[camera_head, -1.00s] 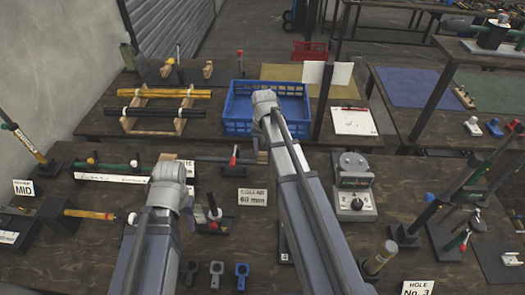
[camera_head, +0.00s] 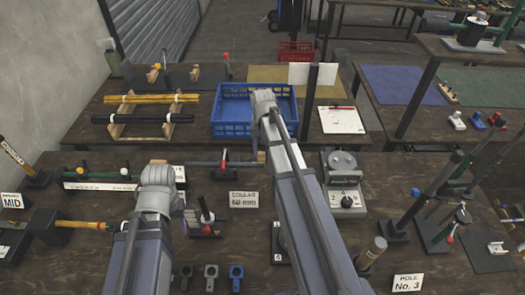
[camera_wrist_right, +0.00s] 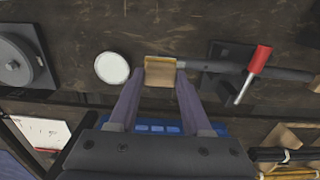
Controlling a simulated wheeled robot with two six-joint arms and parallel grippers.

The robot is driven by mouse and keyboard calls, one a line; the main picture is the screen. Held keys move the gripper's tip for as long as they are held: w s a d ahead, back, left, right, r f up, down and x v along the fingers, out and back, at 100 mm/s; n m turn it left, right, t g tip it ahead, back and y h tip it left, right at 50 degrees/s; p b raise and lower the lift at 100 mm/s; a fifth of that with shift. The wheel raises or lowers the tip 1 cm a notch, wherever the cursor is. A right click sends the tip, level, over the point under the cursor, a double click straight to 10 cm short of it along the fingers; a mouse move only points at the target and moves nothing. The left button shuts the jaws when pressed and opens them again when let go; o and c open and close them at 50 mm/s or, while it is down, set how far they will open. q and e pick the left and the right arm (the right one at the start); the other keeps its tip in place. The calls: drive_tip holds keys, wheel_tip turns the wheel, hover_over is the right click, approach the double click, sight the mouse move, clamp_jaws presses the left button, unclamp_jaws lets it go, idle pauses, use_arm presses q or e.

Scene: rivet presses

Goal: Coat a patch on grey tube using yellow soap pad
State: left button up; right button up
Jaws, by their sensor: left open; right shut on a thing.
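The grey tube (camera_head: 205,163) lies level on the near bench, held in a clamp with a red handle (camera_head: 223,155). In the right wrist view the tube (camera_wrist_right: 285,73) runs from the clamp to the pad. My right gripper (camera_wrist_right: 160,76) is shut on the yellow soap pad (camera_wrist_right: 162,63), a tan block with a yellow edge. The pad is at the tube's free end and seems to touch it; the exact contact is unclear. In the head view my right arm hides most of this gripper. My left gripper (camera_head: 160,180) is over the bench's left part; its fingers hardly show.
A blue crate (camera_head: 228,128) stands on the bench behind. A white round disc (camera_wrist_right: 112,68) lies beside the pad in the right wrist view. A dial device (camera_head: 345,198) and a collar sign (camera_head: 244,200) stand nearby. Upright tools crowd the right side.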

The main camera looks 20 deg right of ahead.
sight(263, 153)
drive_tip(key=shift+r+p, duration=2)
drive_tip(key=shift+r, duration=0.4)
wheel_tip(263, 153, up, 3)
drive_tip(key=p, duration=0.3)
drive_tip(key=shift+r, duration=0.1)
drive_tip(key=shift+f, duration=0.2)
